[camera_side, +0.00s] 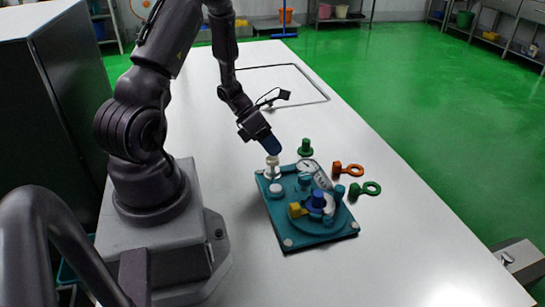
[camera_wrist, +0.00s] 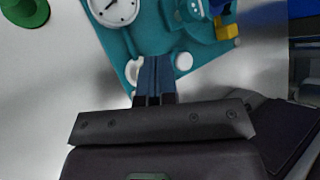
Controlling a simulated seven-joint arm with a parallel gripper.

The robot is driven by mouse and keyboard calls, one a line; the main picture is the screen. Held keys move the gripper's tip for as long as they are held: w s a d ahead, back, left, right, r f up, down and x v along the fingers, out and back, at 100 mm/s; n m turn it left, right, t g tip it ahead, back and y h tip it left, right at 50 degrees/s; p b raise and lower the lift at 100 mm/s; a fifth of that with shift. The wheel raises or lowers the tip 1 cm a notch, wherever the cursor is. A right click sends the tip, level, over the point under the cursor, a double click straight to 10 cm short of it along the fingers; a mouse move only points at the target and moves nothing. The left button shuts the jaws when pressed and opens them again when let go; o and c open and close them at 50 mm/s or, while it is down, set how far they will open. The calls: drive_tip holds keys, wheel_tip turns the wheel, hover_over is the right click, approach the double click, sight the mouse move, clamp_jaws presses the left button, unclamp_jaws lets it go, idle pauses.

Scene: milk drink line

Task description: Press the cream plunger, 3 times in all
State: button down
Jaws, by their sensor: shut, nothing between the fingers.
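The cream plunger (camera_side: 272,161) stands upright at the back left corner of a teal board (camera_side: 288,230) on the white table. My gripper (camera_side: 273,150) is shut, with its blue fingers pointing down just above or at the plunger's top. I cannot tell whether they touch. In the wrist view the shut blue fingers (camera_wrist: 157,62) cover part of a cream round shape (camera_wrist: 132,72), which looks like the plunger. Its lower part is hidden there.
A pale knob (camera_side: 276,188), a dial (camera_side: 307,167), a blue knob (camera_side: 318,198) and a yellow block (camera_side: 297,210) sit on the board. A green knob (camera_side: 305,148), an orange key-like piece (camera_side: 347,169) and a green one (camera_side: 365,190) lie beside it.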

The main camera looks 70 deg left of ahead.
drive_tip(key=shift+r, duration=0.7)
drive_tip(key=shift+r, duration=0.1)
drive_tip(key=shift+r, duration=2.45)
